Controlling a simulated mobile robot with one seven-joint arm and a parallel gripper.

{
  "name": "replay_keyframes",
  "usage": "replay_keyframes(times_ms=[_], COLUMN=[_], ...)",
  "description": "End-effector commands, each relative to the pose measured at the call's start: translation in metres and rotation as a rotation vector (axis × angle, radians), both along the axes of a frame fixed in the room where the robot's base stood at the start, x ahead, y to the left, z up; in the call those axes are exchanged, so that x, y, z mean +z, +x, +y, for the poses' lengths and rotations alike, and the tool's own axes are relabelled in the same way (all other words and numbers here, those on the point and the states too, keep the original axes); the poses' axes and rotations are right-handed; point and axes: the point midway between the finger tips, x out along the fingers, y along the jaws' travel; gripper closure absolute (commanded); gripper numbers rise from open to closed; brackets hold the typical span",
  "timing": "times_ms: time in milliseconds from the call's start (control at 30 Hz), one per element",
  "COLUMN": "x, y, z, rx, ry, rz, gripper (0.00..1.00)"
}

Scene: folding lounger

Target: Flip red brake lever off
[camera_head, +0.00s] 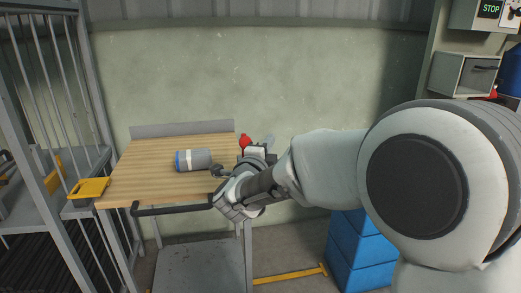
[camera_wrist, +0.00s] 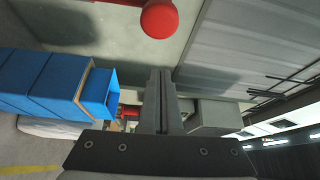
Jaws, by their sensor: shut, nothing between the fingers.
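The red brake lever shows as a round red knob (camera_wrist: 159,18) at the top of the wrist view, on a short red stem cut off by the frame edge. In the head view its red end (camera_head: 244,141) shows at the right back corner of the wooden-topped cart, partly hidden by my wrist. My gripper (camera_wrist: 160,72) is shut and empty, its two fingers together. In the wrist view the fingertips lie below the knob with a visible gap. In the head view my gripper (camera_head: 268,141) appears just right of the red end.
The wooden cart top (camera_head: 140,162) holds a grey-blue cylinder (camera_head: 193,160) on its side. A yellow tray (camera_head: 90,188) sits at the left. Blue bins (camera_head: 350,245) stand on the floor at the right, also in the wrist view (camera_wrist: 55,80). The wall (camera_head: 230,75) is close behind.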

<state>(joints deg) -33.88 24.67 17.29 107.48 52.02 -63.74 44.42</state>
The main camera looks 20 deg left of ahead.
Motion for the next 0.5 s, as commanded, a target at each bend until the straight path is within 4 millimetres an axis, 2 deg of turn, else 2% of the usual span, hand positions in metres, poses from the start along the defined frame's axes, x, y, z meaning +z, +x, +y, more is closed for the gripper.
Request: replay_keyframes(times_ms=[33, 200, 400, 500], x=[0.002, -0.002, -0.006, -0.006], y=[-0.015, -0.056, -0.088, -0.096], z=[0.001, -0.002, -0.005, -0.006], rx=[0.005, 0.004, 0.002, 0.001], ry=[0.000, -0.001, -0.001, 0.001], rz=[0.000, 0.000, 0.001, 0.000], gripper=[1.00, 1.00, 1.00, 1.00])
